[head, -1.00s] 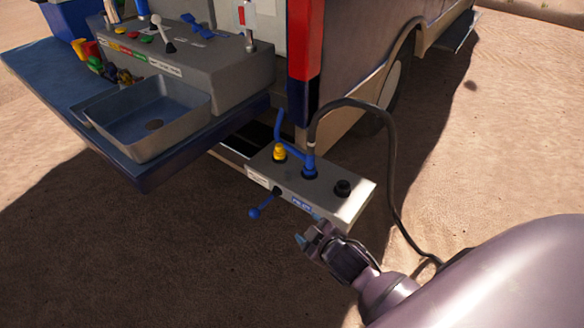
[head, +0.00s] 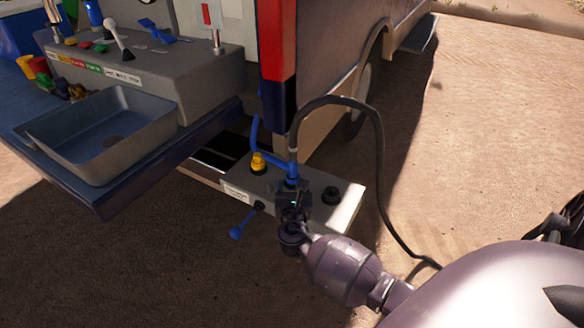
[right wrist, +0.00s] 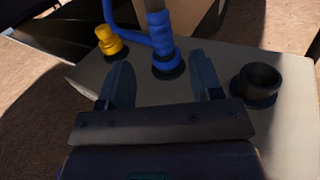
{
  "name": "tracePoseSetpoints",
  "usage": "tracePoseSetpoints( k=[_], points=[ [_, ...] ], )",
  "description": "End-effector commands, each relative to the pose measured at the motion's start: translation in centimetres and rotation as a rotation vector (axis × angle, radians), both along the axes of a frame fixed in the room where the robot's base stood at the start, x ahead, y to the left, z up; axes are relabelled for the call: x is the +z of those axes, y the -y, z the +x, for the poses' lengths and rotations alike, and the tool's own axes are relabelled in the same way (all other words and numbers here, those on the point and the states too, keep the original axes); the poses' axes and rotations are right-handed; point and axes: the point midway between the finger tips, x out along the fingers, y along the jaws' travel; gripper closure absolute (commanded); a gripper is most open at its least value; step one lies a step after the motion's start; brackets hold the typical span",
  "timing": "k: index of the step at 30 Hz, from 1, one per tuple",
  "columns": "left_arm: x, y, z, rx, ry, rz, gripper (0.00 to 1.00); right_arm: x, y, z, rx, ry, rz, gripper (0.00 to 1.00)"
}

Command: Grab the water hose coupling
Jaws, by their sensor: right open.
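The blue water hose coupling (head: 292,171) stands upright in a socket on the grey panel (head: 348,207), with the black hose (head: 378,170) rising from its top. My right gripper (head: 294,192) is at the near side of the coupling and partly hides its base in the head view. In the right wrist view, the open fingers of my right gripper (right wrist: 163,82) point toward the coupling (right wrist: 163,48). One finger is on each side of its line, and the coupling stands just beyond the fingertips. Nothing is between the fingers. My left gripper is not in view.
A yellow fitting (head: 258,164) is left of the coupling and an empty black socket (head: 331,195) is right of it. A blue-knobbed lever (head: 237,232) sticks out in front. A blue bent handle (head: 255,135) stands close behind. The sink (head: 60,150) is left.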

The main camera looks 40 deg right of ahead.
Motion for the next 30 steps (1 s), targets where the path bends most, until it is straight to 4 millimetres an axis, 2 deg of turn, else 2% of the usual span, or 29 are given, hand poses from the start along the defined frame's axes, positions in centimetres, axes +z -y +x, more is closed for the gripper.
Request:
tracePoseSetpoints(
  k=[12,19,24,30],
  points=[
    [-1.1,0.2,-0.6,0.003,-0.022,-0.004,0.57,-0.2,3.0,3.8,-0.002,-0.009,-0.015,0.41],
    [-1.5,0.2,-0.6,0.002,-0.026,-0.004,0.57,-0.3,3.9,4.9,-0.003,-0.008,-0.014,0.41],
    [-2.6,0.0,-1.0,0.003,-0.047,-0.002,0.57,-0.7,5.3,6.7,-0.002,-0.012,-0.014,0.41],
    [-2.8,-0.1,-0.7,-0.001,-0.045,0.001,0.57,-0.5,6.4,8.3,-0.002,-0.01,-0.013,0.41]
  ],
)
